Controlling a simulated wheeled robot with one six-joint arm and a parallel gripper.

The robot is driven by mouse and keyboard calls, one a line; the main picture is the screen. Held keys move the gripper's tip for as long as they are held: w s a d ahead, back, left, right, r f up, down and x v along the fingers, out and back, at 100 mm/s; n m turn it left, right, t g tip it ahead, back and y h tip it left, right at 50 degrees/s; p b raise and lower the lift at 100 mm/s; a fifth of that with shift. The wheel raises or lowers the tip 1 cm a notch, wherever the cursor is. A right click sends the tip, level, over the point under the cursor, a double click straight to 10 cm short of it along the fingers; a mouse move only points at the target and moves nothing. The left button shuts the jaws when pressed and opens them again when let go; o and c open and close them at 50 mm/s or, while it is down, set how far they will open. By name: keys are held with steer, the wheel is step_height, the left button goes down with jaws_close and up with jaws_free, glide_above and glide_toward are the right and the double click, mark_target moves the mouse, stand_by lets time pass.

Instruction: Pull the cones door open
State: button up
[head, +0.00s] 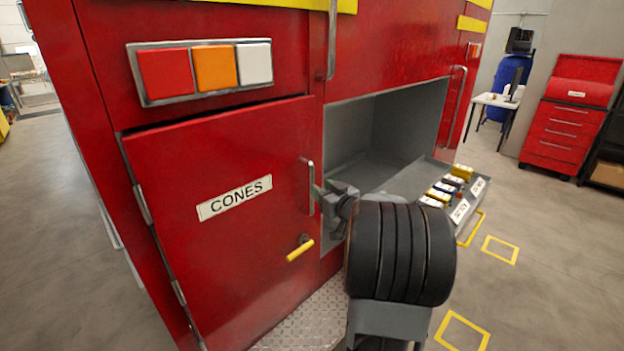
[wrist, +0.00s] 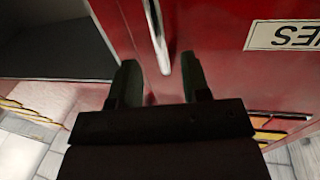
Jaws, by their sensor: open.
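The red cones door (head: 220,240) is on the truck's side and looks shut, with its hinges along the left edge. It carries a white CONES label (head: 235,197). A slim upright metal handle (head: 311,187) is near its right edge, and a yellow turn latch (head: 300,250) sits below it. My gripper (head: 319,192) is open at the handle. In the wrist view the handle (wrist: 157,35) runs down between the two spread fingers of my gripper (wrist: 162,76). Whether a finger touches it I cannot tell.
Right of the door is an open grey compartment (head: 410,125) with a pulled-out tray (head: 400,178) holding several small items. A diamond-plate step (head: 305,325) lies below the door. A red tool cabinet (head: 565,130) and a white table (head: 495,101) stand at the back right.

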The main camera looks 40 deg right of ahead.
mark_target(311, 181)
steer(key=shift+w+p, duration=0.5)
steer(key=shift+w, duration=2.5)
jaws_close()
steer(key=shift+d, duration=0.1)
